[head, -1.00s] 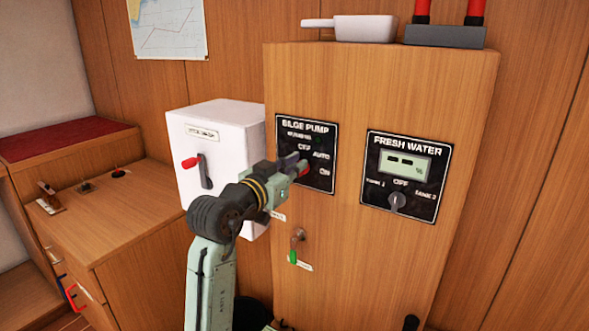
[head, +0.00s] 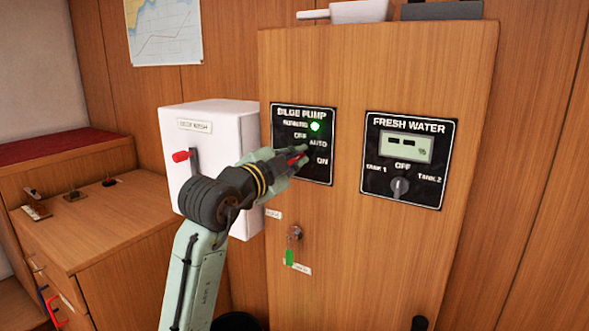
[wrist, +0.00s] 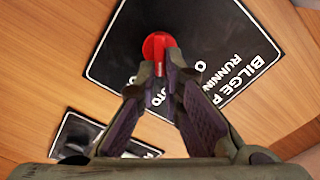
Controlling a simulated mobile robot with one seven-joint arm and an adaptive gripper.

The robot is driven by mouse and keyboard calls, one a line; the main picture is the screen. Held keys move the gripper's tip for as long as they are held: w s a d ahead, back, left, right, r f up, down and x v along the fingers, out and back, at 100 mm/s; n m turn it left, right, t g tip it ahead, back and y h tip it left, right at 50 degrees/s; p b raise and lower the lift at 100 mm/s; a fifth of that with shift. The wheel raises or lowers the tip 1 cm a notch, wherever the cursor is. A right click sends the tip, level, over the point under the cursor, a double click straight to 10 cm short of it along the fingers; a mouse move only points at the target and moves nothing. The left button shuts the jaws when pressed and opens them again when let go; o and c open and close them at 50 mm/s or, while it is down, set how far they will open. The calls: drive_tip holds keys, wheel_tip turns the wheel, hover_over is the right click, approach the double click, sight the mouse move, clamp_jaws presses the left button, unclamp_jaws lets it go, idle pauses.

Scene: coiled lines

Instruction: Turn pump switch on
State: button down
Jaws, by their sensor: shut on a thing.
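The black bilge pump panel (head: 289,128) is on the front of the wooden cabinet, with OFF, AUTO and ON labels. Its green running light (head: 315,126) is lit. The red pump switch (wrist: 158,50) is a round knob with a raised bar, seen in the wrist view. My gripper (wrist: 160,72) is at the knob with its fingertips closed on the bar. In the head view my gripper (head: 299,157) covers most of the knob, so its exact pointing direction is hard to read there.
The fresh water panel (head: 409,147) with a grey knob is to the right. A white box (head: 221,123) with a red-handled lever is close on the left. A key with a green tag (head: 290,256) hangs below. A wooden counter (head: 103,225) stands at far left.

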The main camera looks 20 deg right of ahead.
drive_tip(key=shift+s+d+f+m+b, duration=0.1)
drive_tip(key=shift+f+m+b, duration=0.1)
drive_tip(key=shift+m+b, duration=0.75)
drive_tip(key=shift+w+a+f+m+b, duration=0.15)
drive_tip(key=shift+m+b, duration=0.2)
drive_tip(key=shift+m, duration=1.1)
drive_tip(key=shift+s+d+f+m+b, duration=0.2)
drive_tip(key=shift+m+b, duration=0.45)
drive_tip(key=shift+m, duration=0.55)
drive_tip(key=c, duration=1.7)
unclamp_jaws()
drive_tip(key=v, duration=1.2)
